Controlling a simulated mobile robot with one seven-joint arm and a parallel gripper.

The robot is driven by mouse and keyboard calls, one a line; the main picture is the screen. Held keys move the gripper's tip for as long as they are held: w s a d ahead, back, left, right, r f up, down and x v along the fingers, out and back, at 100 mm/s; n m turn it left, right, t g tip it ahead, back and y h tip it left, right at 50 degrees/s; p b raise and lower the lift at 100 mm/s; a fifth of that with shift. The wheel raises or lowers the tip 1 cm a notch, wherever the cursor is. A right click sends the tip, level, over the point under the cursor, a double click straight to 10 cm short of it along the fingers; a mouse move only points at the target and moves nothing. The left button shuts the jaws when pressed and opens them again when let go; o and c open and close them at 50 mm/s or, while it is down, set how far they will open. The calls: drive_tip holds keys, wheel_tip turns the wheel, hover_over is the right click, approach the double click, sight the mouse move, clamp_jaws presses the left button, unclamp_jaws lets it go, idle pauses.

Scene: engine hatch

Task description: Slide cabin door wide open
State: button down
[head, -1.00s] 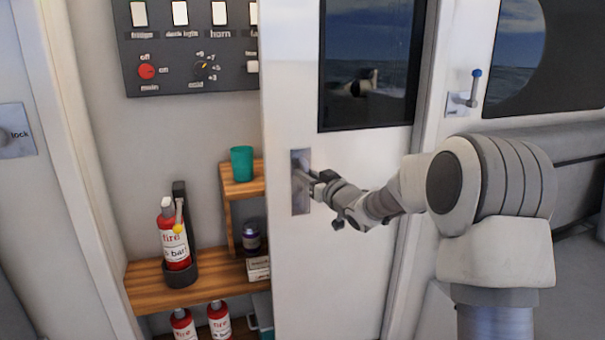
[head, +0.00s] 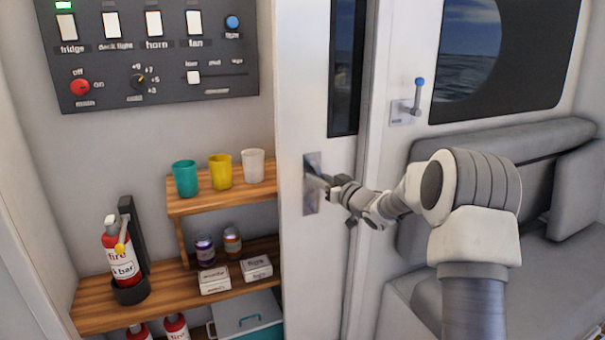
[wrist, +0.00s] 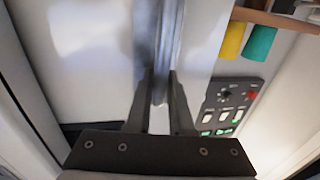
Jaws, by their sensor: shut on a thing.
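The white cabin door (head: 304,258) with a dark window (head: 347,60) stands slid partly aside to the right in the head view. To its left, the opening shows shelves and a switch panel. A metal handle on a plate (head: 312,200) sits near the door's left edge. My gripper (head: 326,183) is shut on this handle. In the wrist view the two dark fingers (wrist: 160,95) lie on either side of the grey handle bar (wrist: 166,50). The exact contact at the fingertips is small in the head view.
Wooden shelves (head: 90,312) behind the doorway hold cups, jars, small boxes and a fire extinguisher (head: 122,258). A switch panel (head: 150,50) hangs above. Right of the door are a blue-tipped lever (head: 418,95) and a grey bench seat (head: 560,262).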

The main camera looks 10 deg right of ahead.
drive_tip(key=d, duration=0.2)
drive_tip(key=w+d+p, duration=0.1)
drive_tip(key=d, duration=0.1)
drive_tip(key=w+d+p, duration=0.1)
drive_tip(key=d, duration=0.2)
drive_tip(key=c, duration=0.8)
unclamp_jaws()
drive_tip(key=p+v, duration=0.1)
drive_tip(key=v, duration=1.6)
drive_tip(key=shift+s, duration=0.2)
drive_tip(key=shift+r, duration=0.1)
